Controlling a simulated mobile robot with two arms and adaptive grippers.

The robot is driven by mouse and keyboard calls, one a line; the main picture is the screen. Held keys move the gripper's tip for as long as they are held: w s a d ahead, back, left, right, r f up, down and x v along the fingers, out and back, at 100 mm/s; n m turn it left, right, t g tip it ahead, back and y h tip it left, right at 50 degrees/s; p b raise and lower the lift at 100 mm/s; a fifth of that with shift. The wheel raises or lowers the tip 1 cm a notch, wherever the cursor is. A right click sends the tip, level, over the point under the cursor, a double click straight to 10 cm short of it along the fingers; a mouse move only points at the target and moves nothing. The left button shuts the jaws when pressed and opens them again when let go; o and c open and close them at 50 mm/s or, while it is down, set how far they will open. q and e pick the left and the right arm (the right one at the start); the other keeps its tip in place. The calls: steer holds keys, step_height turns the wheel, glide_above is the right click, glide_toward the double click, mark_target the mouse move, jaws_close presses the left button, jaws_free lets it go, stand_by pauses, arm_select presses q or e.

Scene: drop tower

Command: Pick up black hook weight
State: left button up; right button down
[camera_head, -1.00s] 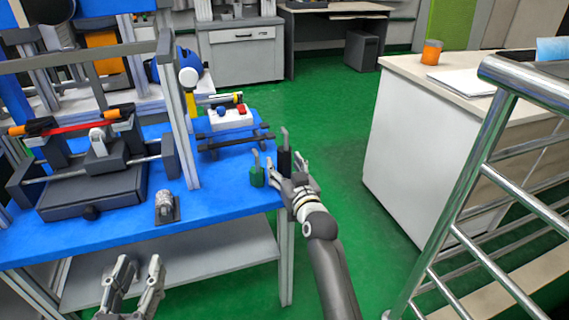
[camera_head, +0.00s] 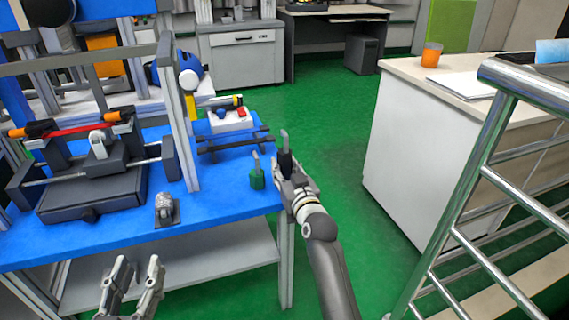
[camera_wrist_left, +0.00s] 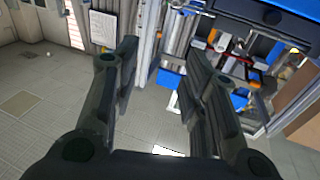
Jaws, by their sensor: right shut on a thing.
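The black hook weight (camera_head: 285,160) is at the right end of the blue table, with its grey hook sticking up. My right gripper (camera_head: 287,170) is shut on it, and its fingers hide the lower part of the weight. I cannot tell whether the weight still touches the table. A green hook weight (camera_head: 257,180) stands upright on the table just left of the right gripper. My left gripper (camera_head: 137,272) is open and empty, low in front of the table. Its parted fingers also show in the left wrist view (camera_wrist_left: 160,75), with nothing between them.
An upright metal post (camera_head: 178,110) stands left of the weights. A metal railing (camera_head: 455,210) and white counter (camera_head: 425,150) are to the right.

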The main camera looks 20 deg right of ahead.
steer(key=shift+r, duration=0.25)
